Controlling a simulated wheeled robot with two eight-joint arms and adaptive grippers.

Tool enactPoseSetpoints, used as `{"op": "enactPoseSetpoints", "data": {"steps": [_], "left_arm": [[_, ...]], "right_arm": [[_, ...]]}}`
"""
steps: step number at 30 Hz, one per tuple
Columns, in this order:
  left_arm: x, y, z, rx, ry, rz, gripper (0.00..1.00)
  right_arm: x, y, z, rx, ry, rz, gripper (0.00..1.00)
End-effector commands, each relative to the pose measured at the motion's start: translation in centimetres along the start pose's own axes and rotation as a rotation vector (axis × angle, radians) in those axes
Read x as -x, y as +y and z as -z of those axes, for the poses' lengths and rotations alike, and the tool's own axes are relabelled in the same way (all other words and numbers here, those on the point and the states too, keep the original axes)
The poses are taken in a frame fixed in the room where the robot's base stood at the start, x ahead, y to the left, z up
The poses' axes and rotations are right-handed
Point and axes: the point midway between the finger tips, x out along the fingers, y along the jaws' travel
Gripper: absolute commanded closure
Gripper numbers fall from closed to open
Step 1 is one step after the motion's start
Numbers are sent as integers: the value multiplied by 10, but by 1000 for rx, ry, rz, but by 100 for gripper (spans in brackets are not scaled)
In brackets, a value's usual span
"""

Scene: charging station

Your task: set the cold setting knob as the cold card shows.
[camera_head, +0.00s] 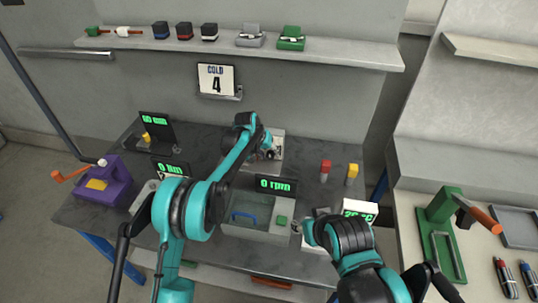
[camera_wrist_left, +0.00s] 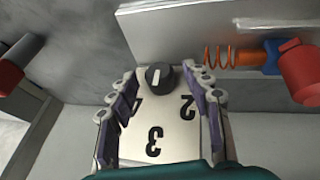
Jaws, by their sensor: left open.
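The cold card (camera_head: 215,79) on the back wall reads "COLD" and a large 4. The cold setting knob (camera_wrist_left: 161,75) is dark and round with a white mark running roughly up and down in the left wrist view. Its pale dial plate (camera_wrist_left: 155,143) shows 3, 2 and a partly covered 4. My left gripper (camera_head: 268,153) is at the pale panel behind the table's middle and hides the knob in the head view. In the wrist view its open fingers (camera_wrist_left: 161,90) stand either side of the knob, apart from it. My right gripper (camera_head: 305,229) is near the front right display; its fingers are unclear.
The "0 rpm" display (camera_head: 276,185) and a grey tray box (camera_head: 240,228) lie in front. A spring with a red end (camera_wrist_left: 222,56) is close right of the left fingers.

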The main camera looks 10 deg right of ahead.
Motion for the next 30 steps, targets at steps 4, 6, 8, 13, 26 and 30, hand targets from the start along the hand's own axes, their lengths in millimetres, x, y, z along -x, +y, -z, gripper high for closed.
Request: {"op": "enactPoseSetpoints", "data": {"steps": [4,6,8,13,26,30], "left_arm": [[0,0,0,0,0,0,77],[0,0,0,0,0,0,96],[0,0,0,0,0,0,100],[0,0,0,-2,0,4,100],[1,6,0,-78,-1,178,100],[0,8,0,-125,0,293,100]], "right_arm": [[0,0,0,0,0,0,54],[0,0,0,0,0,0,54],[0,0,0,0,0,0,54],[0,0,0,0,0,0,54],[7,0,5,0,0,0,54],[9,0,7,0,0,0,54]]}}
